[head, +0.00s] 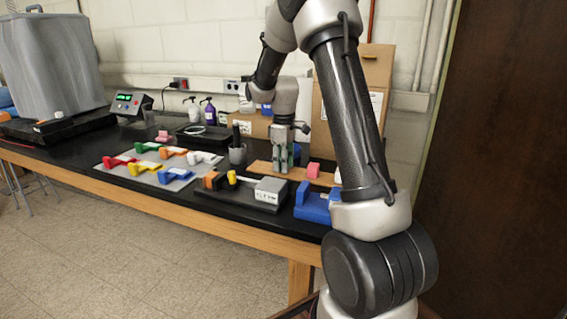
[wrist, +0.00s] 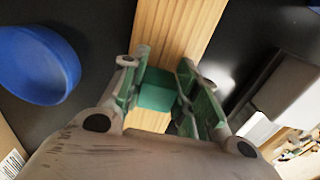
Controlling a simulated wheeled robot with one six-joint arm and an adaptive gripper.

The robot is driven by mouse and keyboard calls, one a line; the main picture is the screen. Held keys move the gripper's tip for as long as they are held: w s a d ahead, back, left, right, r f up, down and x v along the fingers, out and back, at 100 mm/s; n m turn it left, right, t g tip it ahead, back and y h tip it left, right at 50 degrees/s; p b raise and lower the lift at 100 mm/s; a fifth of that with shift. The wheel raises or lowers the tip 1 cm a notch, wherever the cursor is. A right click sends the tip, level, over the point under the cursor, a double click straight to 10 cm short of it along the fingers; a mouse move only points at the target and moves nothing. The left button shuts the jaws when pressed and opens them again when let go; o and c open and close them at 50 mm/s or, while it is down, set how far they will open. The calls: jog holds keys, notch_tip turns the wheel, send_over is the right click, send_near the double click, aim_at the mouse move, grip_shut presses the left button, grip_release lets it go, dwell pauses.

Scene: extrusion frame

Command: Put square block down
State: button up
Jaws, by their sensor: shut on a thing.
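My gripper (head: 281,163) points down over a light wooden board (head: 258,168) on the black bench. In the wrist view, its green-padded fingers stand on either side of a green square block (wrist: 157,91), and they are shut on it. The board (wrist: 178,28) runs below the block in that view. I cannot tell whether the block touches the board. In the head view the block is hard to make out between the fingers. A pink block (head: 313,170) sits at the right part of the board.
A blue holder (head: 316,206) and a black tray with a grey box (head: 270,190) stand in front of the board. A grey cup (head: 237,155) is to the left. A panel (head: 122,170) with several coloured pieces lies further left. Cardboard boxes (head: 375,67) stand behind.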

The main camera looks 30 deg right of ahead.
jog(key=o, duration=1.1)
jog(key=shift+f, duration=0.1)
notch_tip(320, 180, up, 12)
jog(key=s+a+r+m+t, duration=0.1)
jog(key=s+a+r+m, duration=0.1)
jog(key=s+r, duration=0.35)
jog(key=s+a+r+m+t, duration=0.1)
jog(key=s+a+r, duration=0.15)
jog(key=s, duration=0.65)
jog(key=s+a+f+m, duration=0.1)
jog(key=s, duration=0.4)
jog(key=s+f+m+t, duration=0.1)
jog(key=s+m, duration=0.1)
jog(key=s, duration=0.4)
jog(key=s+a+f+m+t, duration=0.1)
jog(key=s, duration=0.4)
jog(key=shift+s+a+f+m, duration=0.25)
jog(key=shift+a+f+m, duration=0.05)
jog(key=shift+a+f, duration=0.1)
